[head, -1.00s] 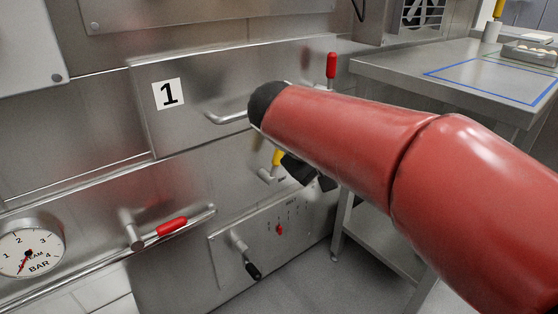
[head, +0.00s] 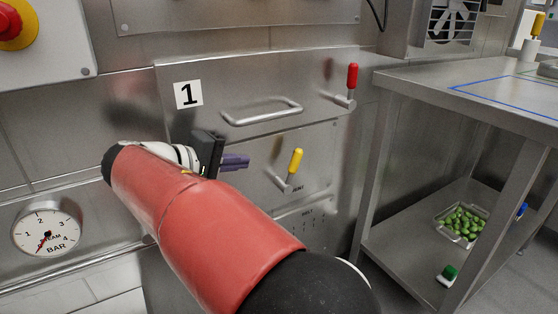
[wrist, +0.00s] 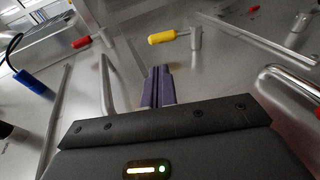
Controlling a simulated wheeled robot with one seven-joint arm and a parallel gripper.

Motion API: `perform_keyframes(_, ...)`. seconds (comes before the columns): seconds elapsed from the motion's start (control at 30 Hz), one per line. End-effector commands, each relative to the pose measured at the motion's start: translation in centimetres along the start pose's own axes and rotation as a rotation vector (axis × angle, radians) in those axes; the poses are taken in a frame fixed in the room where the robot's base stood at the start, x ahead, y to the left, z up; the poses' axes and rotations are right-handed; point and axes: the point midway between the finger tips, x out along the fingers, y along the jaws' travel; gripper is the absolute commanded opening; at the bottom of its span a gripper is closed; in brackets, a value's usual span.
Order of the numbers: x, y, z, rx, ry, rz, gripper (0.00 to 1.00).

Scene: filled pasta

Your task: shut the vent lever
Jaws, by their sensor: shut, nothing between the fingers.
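A yellow-handled lever (head: 294,166) is on the steel front panel, below the door handle, with small blurred lettering beside it. Its handle points up and slightly right from a metal pivot. In the wrist view the yellow lever (wrist: 170,37) shows beyond my fingers, its handle left of its pivot. My gripper (head: 246,161) is left of the lever, its purple fingers shut and empty, pointing toward it with a gap. The shut fingers also show in the wrist view (wrist: 158,72). A red-handled lever (head: 352,80) stands upright at the panel's upper right.
The bar handle (head: 262,111) juts out above my gripper, beside the number 1 label (head: 188,94). A steam gauge (head: 46,233) is at lower left. A steel table (head: 430,82) stands at right, with green items in a tray (head: 440,214) on its lower shelf.

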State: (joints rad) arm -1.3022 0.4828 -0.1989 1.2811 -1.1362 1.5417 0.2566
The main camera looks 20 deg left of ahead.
Motion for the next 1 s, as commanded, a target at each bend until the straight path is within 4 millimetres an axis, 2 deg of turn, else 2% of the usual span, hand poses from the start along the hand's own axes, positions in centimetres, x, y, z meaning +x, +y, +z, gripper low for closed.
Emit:
perform_keyframes(0.17,1.8,0.0,0.1,0.001,-0.005,0.000,0.00)
perform_keyframes(0.5,8.9,-0.1,0.1,0.000,-0.005,-0.001,0.00)
perform_keyframes(0.7,12.3,-0.1,0.1,-0.001,-0.004,-0.001,0.00)
perform_keyframes(0.83,13.5,-0.1,0.1,-0.001,-0.002,-0.001,0.00)
perform_keyframes(1.0,14.0,0.0,0.1,-0.001,-0.001,-0.001,0.00)
